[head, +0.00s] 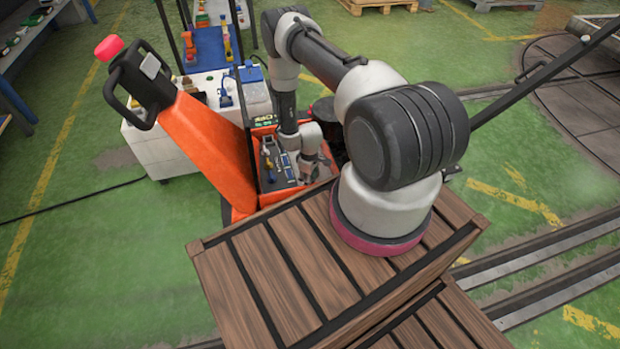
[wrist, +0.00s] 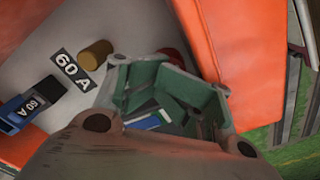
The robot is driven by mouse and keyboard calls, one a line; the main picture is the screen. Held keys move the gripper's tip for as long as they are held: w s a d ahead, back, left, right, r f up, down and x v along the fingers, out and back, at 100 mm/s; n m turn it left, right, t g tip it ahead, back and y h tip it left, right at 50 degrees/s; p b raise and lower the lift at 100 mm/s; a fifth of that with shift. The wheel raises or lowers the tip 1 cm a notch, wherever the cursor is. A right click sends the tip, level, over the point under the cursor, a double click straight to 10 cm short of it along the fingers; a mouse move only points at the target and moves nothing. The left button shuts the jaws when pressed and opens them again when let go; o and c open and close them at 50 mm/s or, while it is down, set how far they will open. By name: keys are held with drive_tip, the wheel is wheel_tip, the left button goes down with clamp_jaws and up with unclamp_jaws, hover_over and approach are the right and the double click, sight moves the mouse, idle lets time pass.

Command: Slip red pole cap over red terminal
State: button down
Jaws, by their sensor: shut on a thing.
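My gripper (head: 312,168) reaches down into the open compartment of the orange pallet truck (head: 212,150) in the head view. In the wrist view my gripper (wrist: 165,85) has greenish fingers close together, shut on a small red thing that I take for the red pole cap (wrist: 173,56). Only a dark red edge of it shows beyond the fingers. I cannot make out the red terminal; whether the cap touches anything is hidden. A brass-coloured cylinder (wrist: 96,54) stands left of the fingers, beside a "60 A" label (wrist: 72,70).
A blue part (wrist: 32,106) marked "60 A" lies at left in the wrist view. Orange walls flank the compartment closely. A slatted wooden crate (head: 290,270) stands in front of the truck. A white cabinet (head: 165,145) with tools stands behind it.

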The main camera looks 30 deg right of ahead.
drive_tip(key=shift+s+a+f, duration=0.15)
drive_tip(key=shift+s+f, duration=0.4)
drive_tip(key=c, duration=0.5)
unclamp_jaws()
drive_tip(key=shift+s+a+f, duration=0.1)
drive_tip(key=shift+s, duration=0.05)
drive_tip(key=shift+c, duration=0.2)
wheel_tip(320, 180, up, 12)
drive_tip(key=shift+w, duration=0.45)
